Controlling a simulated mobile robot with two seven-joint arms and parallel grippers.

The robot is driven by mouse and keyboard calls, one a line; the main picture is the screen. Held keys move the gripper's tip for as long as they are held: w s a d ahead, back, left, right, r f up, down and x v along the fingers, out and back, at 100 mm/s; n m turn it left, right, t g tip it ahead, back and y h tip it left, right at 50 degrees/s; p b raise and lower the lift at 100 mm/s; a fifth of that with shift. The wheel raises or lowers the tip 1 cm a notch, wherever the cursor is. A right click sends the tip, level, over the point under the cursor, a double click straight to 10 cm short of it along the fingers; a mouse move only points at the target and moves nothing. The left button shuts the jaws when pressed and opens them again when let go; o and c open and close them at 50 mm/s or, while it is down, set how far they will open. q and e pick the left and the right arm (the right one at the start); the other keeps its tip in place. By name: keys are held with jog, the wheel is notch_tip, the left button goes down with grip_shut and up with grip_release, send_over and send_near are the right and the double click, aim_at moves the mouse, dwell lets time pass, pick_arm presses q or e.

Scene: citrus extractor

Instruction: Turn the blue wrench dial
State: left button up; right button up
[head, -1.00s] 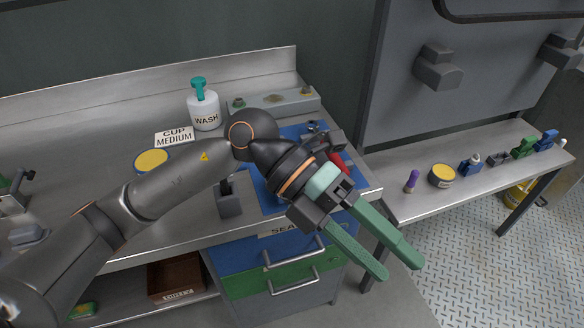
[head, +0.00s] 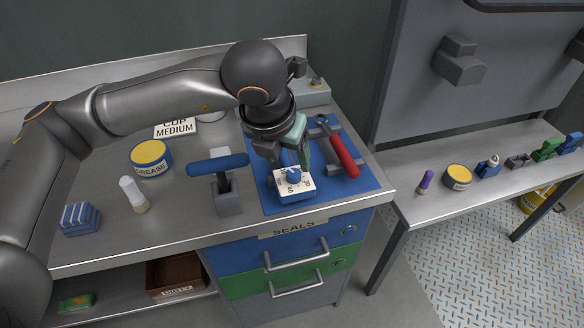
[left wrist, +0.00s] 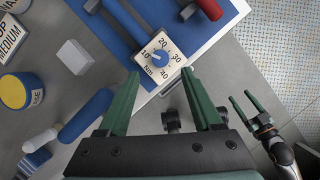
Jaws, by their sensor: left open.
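The blue dial knob (head: 293,174) sits on a white block marked with numbers (head: 291,190), near the front of the blue mat. In the left wrist view the knob (left wrist: 159,58) shows from above, with "Nm" on the white face. My left gripper (head: 290,150) points down just behind the dial in the head view. In the left wrist view my left gripper (left wrist: 160,73) is open, its green fingers on either side of the dial's near edge, with nothing between the tips. My right gripper (left wrist: 246,102) shows at the right there, its fingers apart and empty.
A red-handled tool (head: 344,156) lies on the blue mat (head: 330,198) right of the dial. A blue-handled lever (head: 218,166) stands to the left. A grease tin (head: 151,160), white bottle (head: 133,195) and striped block (head: 80,219) stand further left.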

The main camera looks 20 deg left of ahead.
aim_at(293, 174)
pick_arm(q)
jog(key=x, duration=0.6)
jog(key=shift+f, duration=0.15)
jog(key=shift+c, duration=0.3)
grip_shut()
